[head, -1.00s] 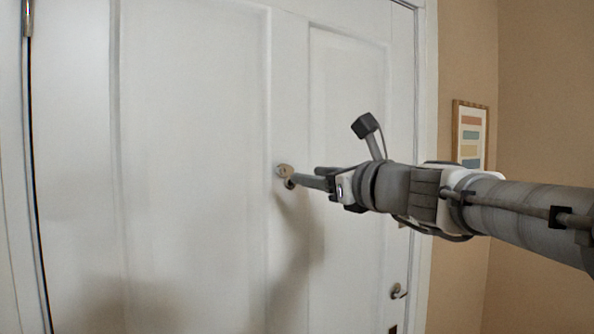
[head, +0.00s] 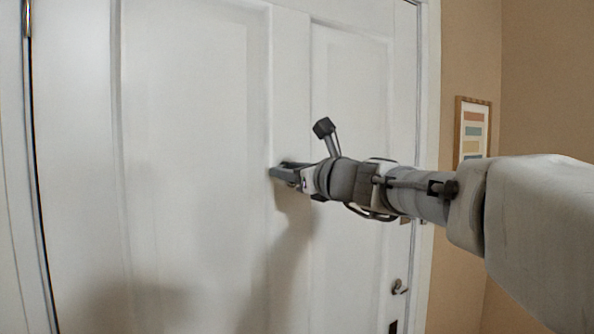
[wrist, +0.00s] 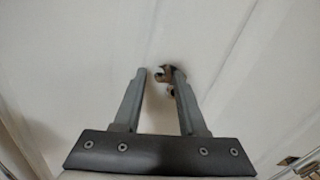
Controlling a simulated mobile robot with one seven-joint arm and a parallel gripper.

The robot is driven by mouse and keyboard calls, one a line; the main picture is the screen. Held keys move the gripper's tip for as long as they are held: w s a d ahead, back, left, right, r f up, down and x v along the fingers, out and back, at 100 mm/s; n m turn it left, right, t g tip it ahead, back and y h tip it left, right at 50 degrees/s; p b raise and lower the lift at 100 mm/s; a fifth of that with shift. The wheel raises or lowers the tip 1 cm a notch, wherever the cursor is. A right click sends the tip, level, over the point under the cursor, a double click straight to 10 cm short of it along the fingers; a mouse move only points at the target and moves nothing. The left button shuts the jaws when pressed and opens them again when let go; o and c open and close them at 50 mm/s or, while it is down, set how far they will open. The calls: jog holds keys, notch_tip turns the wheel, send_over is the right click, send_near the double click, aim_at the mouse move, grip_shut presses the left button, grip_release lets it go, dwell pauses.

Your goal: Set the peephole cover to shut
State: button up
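The peephole fitting (wrist: 159,76) is a small brassy piece on the white door. In the wrist view it lies between my fingertips, close to the right finger, which partly covers it. A second small round part (wrist: 171,91) shows just below it, beside the right finger. I cannot tell clearly which part is the cover, or whether the right finger touches it. In the head view my gripper (head: 278,172) hides the fitting. The gripper is open, its two fingers (wrist: 157,71) apart, with the tips at or very near the door face.
The white panelled door (head: 190,120) fills most of the head view. A door handle (head: 399,287) is low on its right side. A framed picture (head: 472,130) hangs on the tan wall at right. The door face left of my gripper is clear.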

aim_at(292, 184)
grip_shut()
jog(key=shift+f+b, duration=0.15)
jog(key=shift+b, duration=0.15)
jog(key=n+b, duration=0.2)
jog(key=b, duration=0.1)
jog(key=f+n+b, duration=0.1)
jog(key=n+b, duration=0.2)
jog(key=f+n+b, duration=0.1)
jog(key=n+b, duration=0.2)
jog(key=shift+w+d+f, duration=0.2)
jog(key=shift+d+f, duration=0.05)
jog(key=n+b, duration=0.1)
jog(key=n, duration=0.1)
jog(key=n+b, duration=0.1)
jog(key=b, duration=0.1)
jog(key=d+f+n+b, duration=0.1)
jog(key=n+b, duration=0.1)
jog(key=shift+w+n, duration=0.3)
jog(key=shift+w, duration=0.05)
jog(key=shift+w+d+n+b, duration=0.15)
jog(key=shift+d+n+b, duration=0.1)
jog(key=shift+n+b, duration=0.75)
jog(key=shift+w+d+n+b, duration=0.1)
jog(key=shift+d+n+b, duration=0.15)
jog(key=shift+n, duration=0.55)
jog(key=shift+w+d+n+b, duration=0.1)
jog(key=shift+n+b, duration=0.25)
jog(key=shift+n, duration=0.45)
jog(key=shift+r, duration=0.1)
